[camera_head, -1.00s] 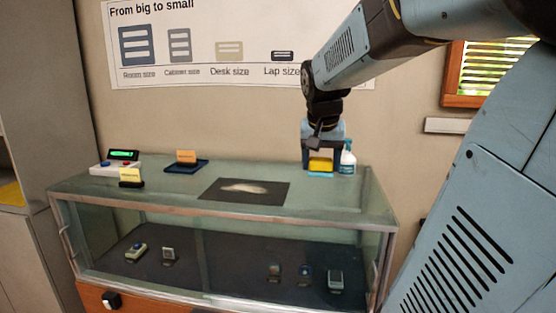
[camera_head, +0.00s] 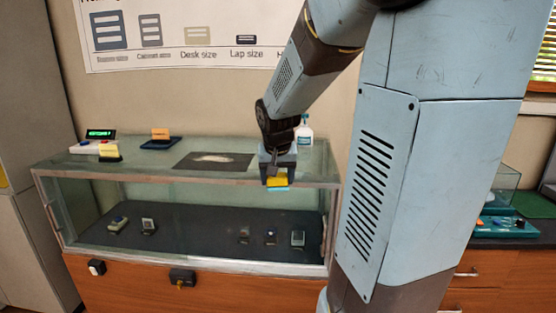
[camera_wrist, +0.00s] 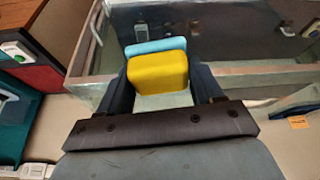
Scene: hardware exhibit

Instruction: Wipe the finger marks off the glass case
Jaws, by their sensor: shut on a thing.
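The glass case (camera_head: 130,181) has a pale top, clear front panes and a thin frame. My gripper (camera_head: 277,176) is shut on a yellow block with a light blue layer, a sponge-like pad (camera_head: 277,181). It appears by the upper right of the case front, near the top edge; I cannot tell if it touches the glass. In the wrist view the yellow pad (camera_wrist: 158,74) sits between both fingers, its blue side toward the case. A dark sheet (camera_head: 184,160) on the case top carries a whitish patch. No finger marks are clearly discernible on the front glass.
A spray bottle (camera_head: 305,132) stands behind my gripper on the case top. A green-display device (camera_head: 100,134), a yellow card (camera_head: 110,152) and a blue tray (camera_head: 152,144) with an orange card stand at left. Small devices (camera_head: 119,223) lie inside the case. A counter (camera_head: 510,240) is at right.

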